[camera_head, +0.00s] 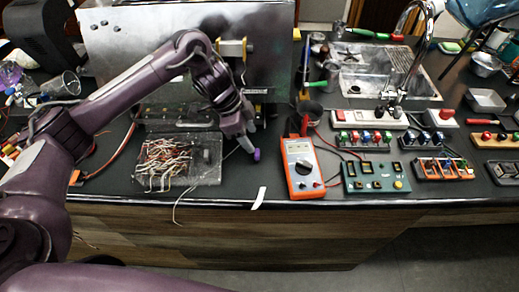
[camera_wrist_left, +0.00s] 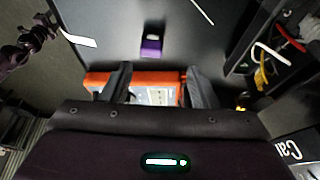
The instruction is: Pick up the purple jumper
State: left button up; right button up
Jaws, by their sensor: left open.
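The purple jumper (camera_head: 257,155) is a small purple block on the dark bench top, to the right of the tray of tangled wires. In the left wrist view the purple jumper (camera_wrist_left: 151,46) lies ahead of the fingertips, roughly centred between them, with a pale patch on its far end. My left gripper (camera_head: 247,139) points down just left of and above the jumper in the head view. In the left wrist view my left gripper (camera_wrist_left: 158,77) has its two fingers spread apart with nothing held between them. My right gripper does not show.
An orange multimeter (camera_head: 301,168) stands to the right of the jumper, and part of it shows beneath the fingers in the wrist view. A clear tray of tangled wires (camera_head: 207,172) lies to the left. A white strip (camera_head: 259,197) lies near the bench's front edge.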

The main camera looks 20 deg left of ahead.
aim_at(258, 152)
pick_arm(q)
jog(key=f, duration=0.1)
jog(key=s+d+f, duration=0.1)
jog(key=shift+d+f, duration=0.2)
jog(key=shift+f, duration=0.1)
jog(key=p+x, duration=0.1)
jog(key=x, duration=0.2)
jog(key=shift+w+f, duration=0.1)
jog(key=shift+f, duration=0.1)
jog(key=shift+d+f, duration=0.1)
jog(key=shift+f, duration=0.05)
jog(key=c, duration=0.9)
jog(key=shift+c, duration=0.7)
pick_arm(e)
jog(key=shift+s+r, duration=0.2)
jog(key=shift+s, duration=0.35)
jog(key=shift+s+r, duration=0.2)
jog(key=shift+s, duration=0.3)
